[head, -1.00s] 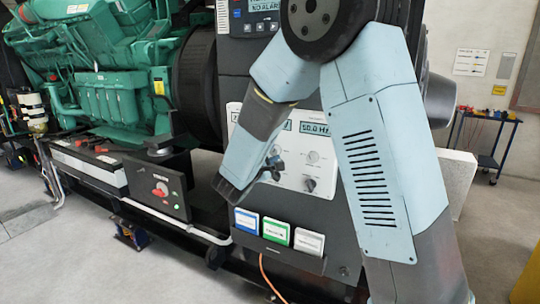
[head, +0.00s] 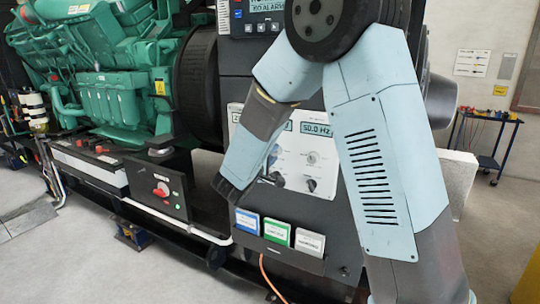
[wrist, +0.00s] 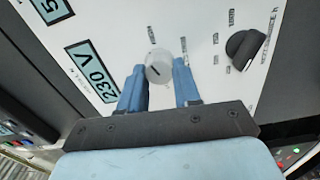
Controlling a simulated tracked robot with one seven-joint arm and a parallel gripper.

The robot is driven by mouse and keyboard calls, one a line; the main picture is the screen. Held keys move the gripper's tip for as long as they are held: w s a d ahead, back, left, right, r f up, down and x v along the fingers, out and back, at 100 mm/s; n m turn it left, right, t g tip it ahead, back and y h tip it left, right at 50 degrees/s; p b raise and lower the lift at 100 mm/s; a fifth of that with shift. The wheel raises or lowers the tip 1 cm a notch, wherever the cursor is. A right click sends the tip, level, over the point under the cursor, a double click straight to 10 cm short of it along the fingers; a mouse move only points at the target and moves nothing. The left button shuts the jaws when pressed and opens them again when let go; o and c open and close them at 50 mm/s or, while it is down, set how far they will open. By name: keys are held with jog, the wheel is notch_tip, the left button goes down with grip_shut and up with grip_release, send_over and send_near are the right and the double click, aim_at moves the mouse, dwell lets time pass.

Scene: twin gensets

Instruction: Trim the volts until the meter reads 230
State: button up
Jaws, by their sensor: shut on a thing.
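The volts meter (wrist: 92,72) reads 230 V in the wrist view. Below it on the white panel (head: 326,160) is a pale round trim knob (wrist: 157,62) with a dark pointer line. My gripper (wrist: 159,76) has one blue finger on each side of this knob and is shut on it.
The hertz display (head: 317,129) reads 50.0 Hz. A black selector knob (wrist: 246,46) sits to the right of the held knob. Blue, green and white cards (head: 277,232) stand below the panel. A red switch (head: 161,189) is on a box at left.

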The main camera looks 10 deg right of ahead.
jog(key=shift+f, duration=0.25)
jog(key=o, duration=0.6)
jog(key=shift+s, duration=0.1)
jog(key=o, duration=0.5)
jog(key=shift+r, duration=0.1)
jog(key=shift+c, duration=0.2)
jog(key=v, duration=1.3)
jog(key=shift+s+a, duration=0.2)
